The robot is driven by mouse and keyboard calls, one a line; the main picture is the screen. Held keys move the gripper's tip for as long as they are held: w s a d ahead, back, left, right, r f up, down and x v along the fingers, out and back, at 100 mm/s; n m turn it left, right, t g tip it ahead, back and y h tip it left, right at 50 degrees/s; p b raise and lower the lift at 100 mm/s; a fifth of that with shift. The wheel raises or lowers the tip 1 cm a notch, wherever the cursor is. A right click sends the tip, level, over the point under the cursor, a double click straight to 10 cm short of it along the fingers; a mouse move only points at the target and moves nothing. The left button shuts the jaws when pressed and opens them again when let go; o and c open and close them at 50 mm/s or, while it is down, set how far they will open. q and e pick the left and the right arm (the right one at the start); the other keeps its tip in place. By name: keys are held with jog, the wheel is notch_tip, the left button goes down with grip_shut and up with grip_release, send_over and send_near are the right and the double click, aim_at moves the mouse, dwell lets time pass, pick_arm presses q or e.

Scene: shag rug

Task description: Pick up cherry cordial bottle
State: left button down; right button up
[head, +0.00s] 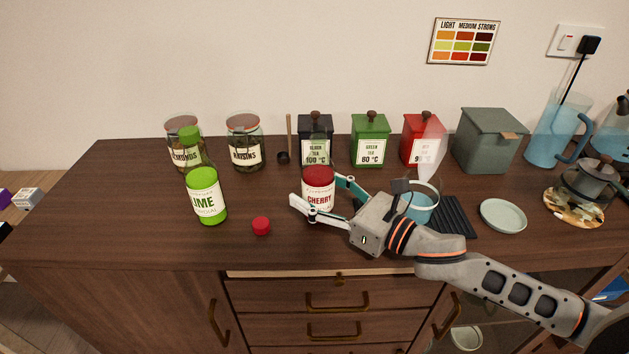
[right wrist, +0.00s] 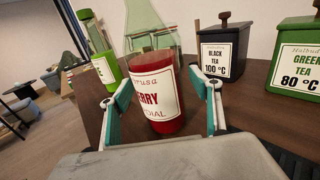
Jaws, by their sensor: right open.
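The cherry cordial bottle (head: 318,178) stands upright on the dark wooden counter, with red liquid, a white label and a clear upper part. It also shows in the right wrist view (right wrist: 160,98). My right gripper (head: 326,197) is open around the bottle, with one finger on each side of it. In the right wrist view the bottle stands between the two fingers (right wrist: 163,95), and gaps to them seem to show. A red cap (head: 261,226) lies on the counter to the left of the bottle. My left gripper is not in view.
A green lime cordial bottle (head: 207,196) stands to the left. Behind are two jars (head: 245,142), a black tea tin (head: 315,140), a green tin (head: 370,141) and a red tin (head: 421,139). A blue cup (head: 417,208) stands close beside my right gripper. The counter's front left is clear.

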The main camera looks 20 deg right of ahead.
jog(key=shift+s, duration=0.15)
jog(key=c, duration=1.6)
jog(key=shift+r, duration=0.15)
grip_shut()
